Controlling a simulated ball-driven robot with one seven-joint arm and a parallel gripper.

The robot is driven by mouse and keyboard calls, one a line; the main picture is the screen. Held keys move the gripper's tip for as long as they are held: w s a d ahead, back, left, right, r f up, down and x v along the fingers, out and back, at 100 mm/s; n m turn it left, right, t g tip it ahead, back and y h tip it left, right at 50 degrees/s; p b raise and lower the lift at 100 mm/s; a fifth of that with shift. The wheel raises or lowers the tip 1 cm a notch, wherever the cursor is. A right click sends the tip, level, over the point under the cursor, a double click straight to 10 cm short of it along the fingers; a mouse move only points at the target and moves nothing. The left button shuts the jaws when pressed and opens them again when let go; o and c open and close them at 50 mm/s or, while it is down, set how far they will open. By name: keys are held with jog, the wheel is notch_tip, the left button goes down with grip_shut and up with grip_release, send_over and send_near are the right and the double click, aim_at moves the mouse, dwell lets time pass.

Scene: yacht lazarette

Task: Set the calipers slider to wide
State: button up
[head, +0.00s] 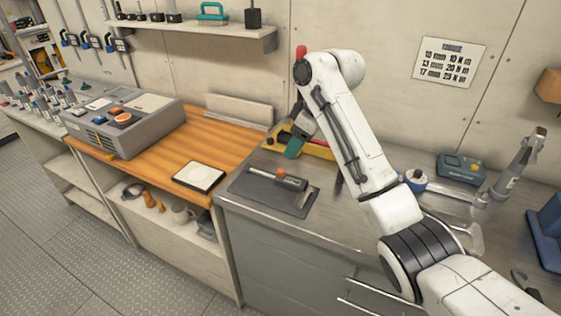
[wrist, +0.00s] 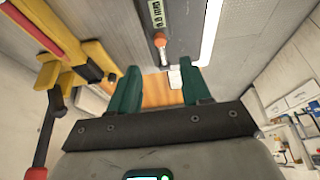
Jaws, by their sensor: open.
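The calipers (head: 285,180) appear to be the dark tool with an orange knob lying on a dark mat (head: 255,197) on the metal bench. In the wrist view, a labelled dark scale (wrist: 157,14) ending in "mm" shows at the top, with the orange knob (wrist: 160,41) just beyond and between my fingertips. My gripper (head: 293,151) has green fingers and is above the bench, behind the calipers. In the wrist view my gripper (wrist: 162,76) is open with nothing between its fingers. The exact slider position is too small to tell.
A yellow tool (head: 313,146) lies behind the calipers, close to my gripper. A white pad in a dark frame (head: 199,176) and a grey machine (head: 125,122) are on the wooden top to the left. A teal device (head: 461,168) stands at the right.

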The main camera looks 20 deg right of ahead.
aim_at(281, 170)
jog(key=x, duration=0.9)
jog(key=shift+a+f, duration=0.15)
jog(key=shift+f, duration=0.2)
jog(key=shift+c, duration=0.2)
grip_shut()
jog(key=shift+w, duration=0.1)
